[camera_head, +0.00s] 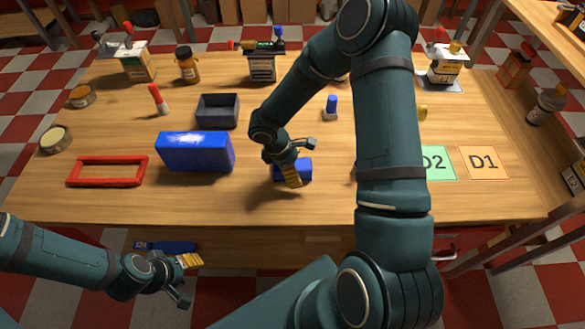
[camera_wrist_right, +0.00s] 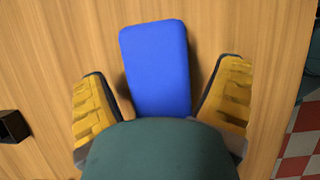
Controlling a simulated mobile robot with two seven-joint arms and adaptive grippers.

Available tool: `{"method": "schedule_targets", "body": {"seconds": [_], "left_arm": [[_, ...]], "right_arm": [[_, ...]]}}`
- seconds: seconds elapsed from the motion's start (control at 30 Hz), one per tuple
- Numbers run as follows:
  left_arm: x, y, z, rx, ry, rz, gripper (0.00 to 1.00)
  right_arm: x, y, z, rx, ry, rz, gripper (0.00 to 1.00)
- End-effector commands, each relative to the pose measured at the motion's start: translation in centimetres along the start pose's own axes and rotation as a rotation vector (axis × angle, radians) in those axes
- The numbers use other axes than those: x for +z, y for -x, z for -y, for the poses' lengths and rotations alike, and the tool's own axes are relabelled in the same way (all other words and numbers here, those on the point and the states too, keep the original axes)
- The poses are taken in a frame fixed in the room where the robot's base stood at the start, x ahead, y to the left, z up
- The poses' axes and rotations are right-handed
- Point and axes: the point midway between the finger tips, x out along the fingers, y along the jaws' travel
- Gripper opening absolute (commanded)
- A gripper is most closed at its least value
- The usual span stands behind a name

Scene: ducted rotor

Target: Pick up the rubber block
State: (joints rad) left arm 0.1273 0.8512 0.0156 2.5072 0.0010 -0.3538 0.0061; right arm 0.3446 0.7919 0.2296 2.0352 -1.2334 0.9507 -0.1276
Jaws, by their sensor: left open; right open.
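A small blue block, taken as the rubber block (camera_head: 305,169), lies on the wooden table near its front middle. My right gripper (camera_head: 290,175) is low over it and hides part of it. In the right wrist view the blue block (camera_wrist_right: 157,65) lies between the two yellow fingers of the open right gripper (camera_wrist_right: 161,92), with a gap on each side. The green wrist body hides the block's near end. My left gripper (camera_head: 189,262) is open and empty, in front of the table's front edge.
A larger blue box (camera_head: 195,153), a red frame (camera_head: 107,171) and a dark open bin (camera_head: 217,111) stand to the left. A blue-capped item (camera_head: 331,108) stands behind. Labelled squares D2 (camera_head: 438,163) and D1 (camera_head: 484,162) are at right. The front table strip is clear.

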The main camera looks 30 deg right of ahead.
Motion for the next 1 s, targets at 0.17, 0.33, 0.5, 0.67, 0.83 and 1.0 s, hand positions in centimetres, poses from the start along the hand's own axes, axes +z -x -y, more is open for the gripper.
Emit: {"method": "schedule_targets", "body": {"seconds": [0.17, 0.33, 0.5, 0.67, 0.83, 1.0], "left_arm": [[0.0, -0.06, 0.02, 0.0, 0.0, 0.0, 0.47], [0.01, -0.28, 0.11, 0.0, 0.0, 0.0, 0.47], [0.03, -0.5, 0.19, 0.0, 0.0, 0.0, 0.47], [0.04, -0.68, 0.26, 0.0, 0.0, 0.0, 0.47], [0.04, -0.68, 0.25, 0.0, 0.0, 0.0, 0.47], [0.05, -0.67, 0.25, 0.0, 0.0, 0.0, 0.47]], "right_arm": [[-0.03, -0.02, 0.0, 0.0, 0.0, 0.0, 0.89], [-0.11, -0.16, -0.01, 0.001, 0.001, 0.0, 0.89], [-0.19, -0.31, 0.0, 0.001, 0.001, -0.001, 0.89], [-0.23, -0.43, 0.0, 0.0, 0.001, -0.001, 0.89], [-0.21, -0.43, 0.0, 0.0, 0.0, 0.0, 0.89], [-0.2, -0.42, 0.0, 0.0, 0.0, 0.0, 0.74]]}}
